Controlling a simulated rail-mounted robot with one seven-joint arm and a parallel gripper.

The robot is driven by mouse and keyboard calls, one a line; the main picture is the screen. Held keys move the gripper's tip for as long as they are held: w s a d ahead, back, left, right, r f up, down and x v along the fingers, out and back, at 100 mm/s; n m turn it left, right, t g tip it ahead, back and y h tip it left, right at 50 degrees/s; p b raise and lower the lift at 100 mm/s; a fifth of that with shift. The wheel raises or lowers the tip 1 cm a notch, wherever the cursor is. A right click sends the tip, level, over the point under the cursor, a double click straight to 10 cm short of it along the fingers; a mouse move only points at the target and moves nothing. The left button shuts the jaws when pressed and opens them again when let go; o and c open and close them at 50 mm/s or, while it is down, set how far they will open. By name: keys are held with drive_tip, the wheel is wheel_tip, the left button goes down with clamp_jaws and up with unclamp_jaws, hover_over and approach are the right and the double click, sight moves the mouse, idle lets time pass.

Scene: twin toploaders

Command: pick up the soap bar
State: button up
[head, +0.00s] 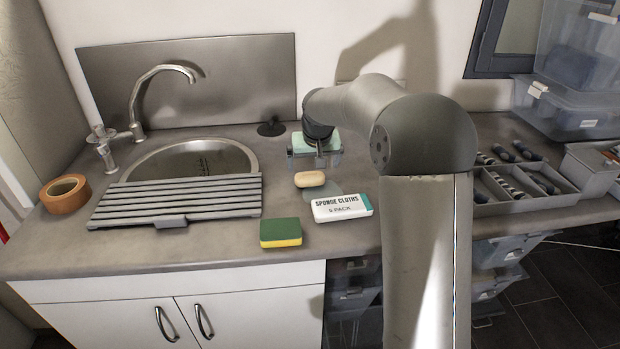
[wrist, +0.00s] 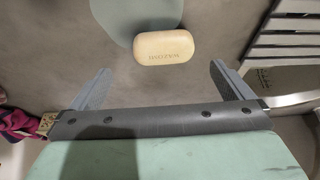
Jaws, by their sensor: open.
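The soap bar (head: 310,179) is cream-coloured, oval and lies on the counter, just in front of my gripper (head: 316,158) in the head view. In the wrist view the soap bar (wrist: 163,47) shows embossed lettering and partly overlaps a pale green flat disc (wrist: 135,14). My gripper (wrist: 160,69) is open, with one finger to either side of the picture and nothing between them. The soap bar lies beyond the fingertips in that view, roughly centred between them and apart from both.
A sponge cloths pack (head: 341,207) and a green-yellow sponge (head: 281,233) lie nearby towards the front edge. A slatted drainer (head: 175,200) covers part of the sink (head: 200,158) at left. Orange tape (head: 65,194) sits far left. A divided tray (head: 515,198) stands right.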

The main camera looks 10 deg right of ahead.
sight(310, 176)
drive_tip(key=shift+a+p+x, duration=0.15)
drive_tip(key=shift+p+x, duration=0.1)
drive_tip(key=shift+x, duration=1.4)
drive_tip(key=shift+a+p+x, duration=0.1)
drive_tip(key=shift+p+x, duration=0.15)
drive_tip(key=shift+x, duration=1.4)
drive_tip(key=c, duration=1)
